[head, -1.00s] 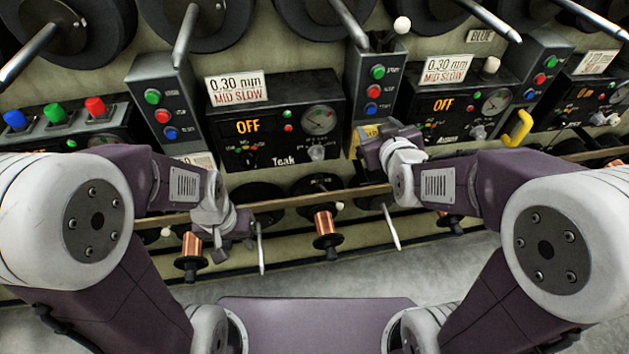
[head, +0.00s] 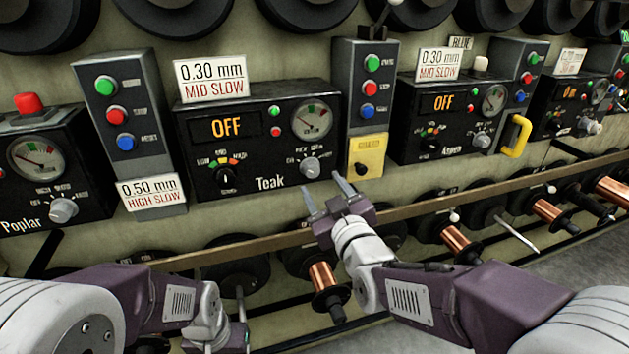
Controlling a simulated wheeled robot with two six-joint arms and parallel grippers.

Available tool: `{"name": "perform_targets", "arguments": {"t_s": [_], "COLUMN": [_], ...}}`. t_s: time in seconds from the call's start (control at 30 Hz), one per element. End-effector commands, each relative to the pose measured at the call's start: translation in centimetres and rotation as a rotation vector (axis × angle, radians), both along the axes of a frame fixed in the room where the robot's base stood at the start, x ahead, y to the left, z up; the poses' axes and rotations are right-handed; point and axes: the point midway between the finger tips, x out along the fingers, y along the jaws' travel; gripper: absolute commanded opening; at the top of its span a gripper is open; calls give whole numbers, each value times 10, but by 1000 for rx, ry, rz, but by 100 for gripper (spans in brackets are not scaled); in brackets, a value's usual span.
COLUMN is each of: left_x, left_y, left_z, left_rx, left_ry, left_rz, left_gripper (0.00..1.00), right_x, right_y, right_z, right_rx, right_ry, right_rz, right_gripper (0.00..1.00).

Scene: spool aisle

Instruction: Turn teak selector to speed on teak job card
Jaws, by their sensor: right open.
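The Teak panel (head: 257,140) is a black box with an orange OFF display (head: 240,127) and a round gauge (head: 312,119). Its grey selector knob (head: 311,167) sits below the gauge. A smaller black knob (head: 226,178) sits at the left under coloured range lights. The job card (head: 211,78) above reads 0.30 mm, MID SLOW. My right gripper (head: 324,190) is open and empty, its two fingers pointing up just below the grey knob, apparently not touching it. My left gripper (head: 222,338) is low at the bottom edge; its fingers are not clear.
A yellow guard (head: 366,156) is on the button post right of Teak. The Poplar panel (head: 42,165) is left and the Aspen panel (head: 448,118) right. A long rail (head: 420,206) runs below the panels, with copper spools (head: 323,280) under it.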

Motion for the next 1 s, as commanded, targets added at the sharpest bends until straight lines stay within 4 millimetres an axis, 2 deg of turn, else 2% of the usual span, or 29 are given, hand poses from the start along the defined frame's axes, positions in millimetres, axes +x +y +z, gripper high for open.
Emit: {"name": "perform_targets", "arguments": {"t_s": [0.1, 0.3, 0.63, 0.83, 1.0], "left_x": [0, 0, 0, 0, 0], "left_y": [0, 0, 0, 0, 0], "left_z": [-10, -16, -16, -16, -17], "left_rx": [0, 0, 0, 0, 0], "left_ry": [0, 1, 1, 1, 1], "left_rz": [0, 0, 0, 0, 0], "left_gripper": [36, 36, 36, 36, 36], "right_x": [25, 53, 60, 59, 59], "right_y": [8, 17, 19, 19, 19], "right_z": [-4, -2, -1, -1, -1], "right_rx": [0, 1, 0, 0, 4], "right_ry": [0, 0, 1, 1, 2], "right_rz": [-1, -1, 0, 0, 0], "right_gripper": [56, 56, 56, 0, 0]}}
